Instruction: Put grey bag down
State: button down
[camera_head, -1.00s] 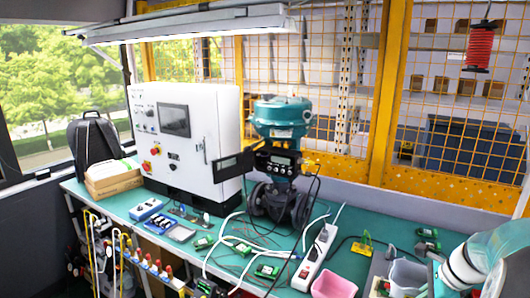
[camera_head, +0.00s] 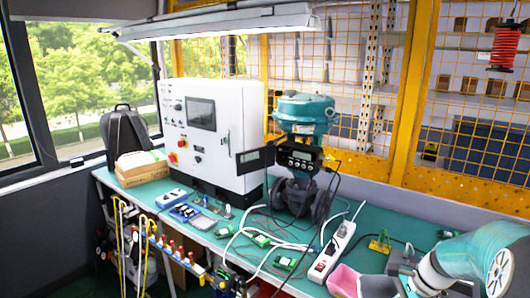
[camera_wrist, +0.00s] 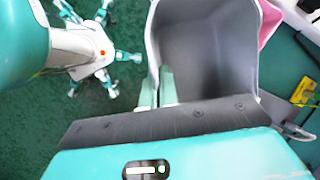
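The grey bag (camera_head: 378,286) looks like an open-topped grey container, at the bottom right in the head view. It sits right beside the pink container (camera_head: 346,282), which it partly overlaps. In the wrist view the grey bag (camera_wrist: 205,55) fills the upper middle, and its inside looks empty. My gripper (camera_wrist: 157,90) is shut on its near left wall, with one finger inside and one outside. Green floor shows left of the bag in the wrist view. What is under the bag is hidden.
The green workbench (camera_head: 385,222) carries a white power strip (camera_head: 332,250), loose cables, a valve positioner (camera_head: 303,150) and a white control cabinet (camera_head: 211,135). A dark backpack (camera_head: 125,138) stands at the far left. A yellow item (camera_head: 379,243) lies near the pink container.

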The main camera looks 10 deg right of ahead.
jog(key=w+a+f+n+g, duration=0.2)
jog(key=w+a+f+n, duration=0.3)
jog(key=a, duration=0.4)
jog(key=w+a+f+n+g+h, duration=0.1)
jog(key=w+a+f+n+g, duration=0.1)
jog(key=w+a+f+n, duration=0.4)
jog(key=w+a+f+n+g+h, duration=0.1)
jog(key=w+a+f+n+g, duration=0.2)
jog(key=a, duration=0.9)
jog(key=w+f+n, duration=0.3)
jog(key=w+n, duration=0.2)
jog(key=n, duration=0.1)
jog(key=shift+w+a+f, duration=0.15)
jog(key=shift+a+f, duration=0.1)
jog(key=shift+a, duration=0.15)
